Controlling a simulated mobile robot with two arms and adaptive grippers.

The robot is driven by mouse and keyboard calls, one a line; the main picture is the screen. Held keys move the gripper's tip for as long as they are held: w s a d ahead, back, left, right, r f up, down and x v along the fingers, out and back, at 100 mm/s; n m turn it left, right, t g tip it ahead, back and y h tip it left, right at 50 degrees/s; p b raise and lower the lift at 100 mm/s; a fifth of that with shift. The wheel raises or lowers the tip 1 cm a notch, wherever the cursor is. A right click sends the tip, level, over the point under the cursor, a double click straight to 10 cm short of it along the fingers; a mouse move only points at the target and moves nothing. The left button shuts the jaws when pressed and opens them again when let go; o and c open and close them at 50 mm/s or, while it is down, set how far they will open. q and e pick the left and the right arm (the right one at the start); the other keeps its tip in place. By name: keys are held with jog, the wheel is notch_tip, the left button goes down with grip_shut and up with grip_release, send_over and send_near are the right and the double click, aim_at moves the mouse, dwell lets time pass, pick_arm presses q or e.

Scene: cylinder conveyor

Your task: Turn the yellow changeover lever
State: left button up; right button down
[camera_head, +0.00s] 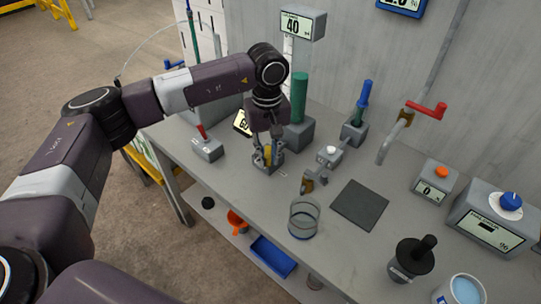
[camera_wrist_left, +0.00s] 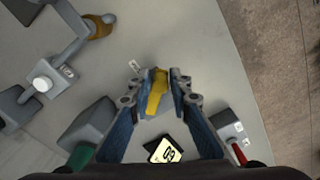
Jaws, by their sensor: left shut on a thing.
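The yellow changeover lever (camera_head: 267,153) stands on a small grey block (camera_head: 262,165) on the bench. My left gripper (camera_head: 268,150) comes down over it from above, its fingers on either side of the lever. In the left wrist view the yellow lever (camera_wrist_left: 156,92) lies between the two fingertips of the left gripper (camera_wrist_left: 157,88), which are closed on it. The fingers hide part of the lever and its block. My right gripper is in neither view.
A red-handled switch box (camera_head: 207,148) stands left of the lever, and a green cylinder (camera_head: 299,98) on a grey base behind it. A glass beaker (camera_head: 304,217) and dark square pad (camera_head: 360,204) lie to the right. A red-handled tap (camera_head: 428,108) hangs over the bench.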

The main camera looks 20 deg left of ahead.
pick_arm(q)
jog(key=shift+o, duration=0.4)
jog(key=shift+s+a, duration=0.1)
jog(key=shift+a, duration=0.65)
jog(key=shift+o, duration=0.4)
jog(key=shift+a+r+b, duration=0.15)
jog(key=shift+a+b, duration=0.15)
jog(key=shift+a, duration=0.4)
jog(key=o, duration=1.2)
jog(key=shift+w+f, duration=0.2)
jog(key=shift+w, duration=0.05)
jog(key=o, duration=0.3)
jog(key=shift+s, duration=0.1)
jog(key=shift+o, duration=0.2)
